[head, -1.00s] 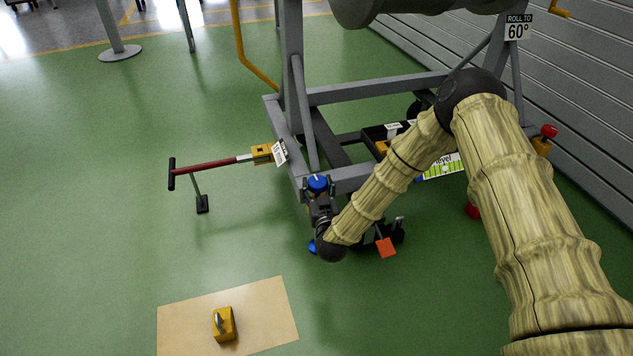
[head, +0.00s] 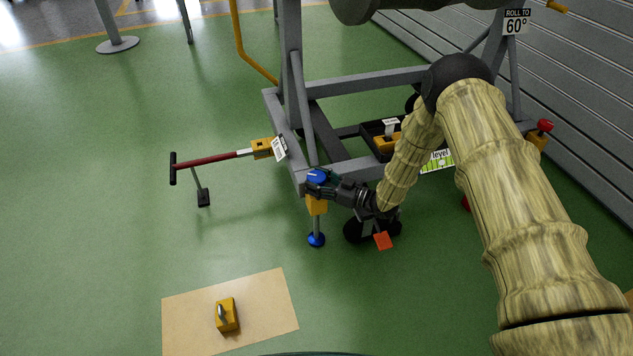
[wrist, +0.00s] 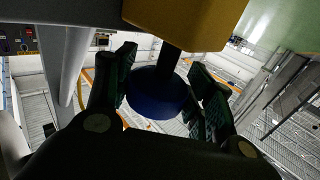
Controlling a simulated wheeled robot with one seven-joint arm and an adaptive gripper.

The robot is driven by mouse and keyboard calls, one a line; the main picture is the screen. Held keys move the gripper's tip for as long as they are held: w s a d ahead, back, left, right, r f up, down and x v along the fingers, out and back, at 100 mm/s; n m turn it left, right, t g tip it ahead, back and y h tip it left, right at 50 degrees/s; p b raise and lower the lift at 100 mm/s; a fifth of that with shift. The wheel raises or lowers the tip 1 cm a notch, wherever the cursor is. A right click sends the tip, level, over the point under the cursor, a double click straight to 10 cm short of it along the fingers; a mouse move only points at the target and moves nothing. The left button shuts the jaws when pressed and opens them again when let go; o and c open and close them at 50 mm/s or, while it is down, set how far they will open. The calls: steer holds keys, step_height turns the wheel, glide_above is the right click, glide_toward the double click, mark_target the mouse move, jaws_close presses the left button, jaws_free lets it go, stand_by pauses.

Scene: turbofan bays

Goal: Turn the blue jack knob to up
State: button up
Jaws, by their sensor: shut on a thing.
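The blue jack knob (head: 317,175) sits on top of the yellow jack body (head: 317,205) at the near corner of the grey frame. The jack's blue foot (head: 316,240) is at floor height below it. My gripper (head: 322,182) reaches in from the right and is shut on the knob. In the wrist view the blue knob (wrist: 158,95) sits between the dark fingers (wrist: 165,92), with its dark stem running to the yellow body (wrist: 190,20). A pale mark shows on the knob's top in the head view.
The grey frame (head: 370,82) stands behind the jack. A caster with a red-orange pedal (head: 383,240) is under my wrist. A red tow bar (head: 208,160) extends left. A yellow block (head: 227,314) lies on a tan mat (head: 270,300).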

steer(key=n+g, duration=0.2)
steer(key=n+g+y+b, duration=0.1)
steer(key=g, duration=0.2)
steer(key=shift+a+f+n+g+y, duration=0.1)
steer(key=shift+f+n+g+y, duration=0.05)
steer(key=shift+n+g+y, duration=0.2)
steer(key=shift+n+g+b, duration=0.8)
steer(key=shift+n+g, duration=0.95)
steer(key=shift+g, duration=0.9)
steer(key=shift+a, duration=0.1)
steer(key=o, duration=1)
steer(key=d, duration=0.4)
steer(key=w+d, duration=0.1)
steer(key=d, duration=0.3)
steer(key=w+d, duration=0.1)
steer(key=d, duration=0.3)
steer(key=shift+w, duration=0.2)
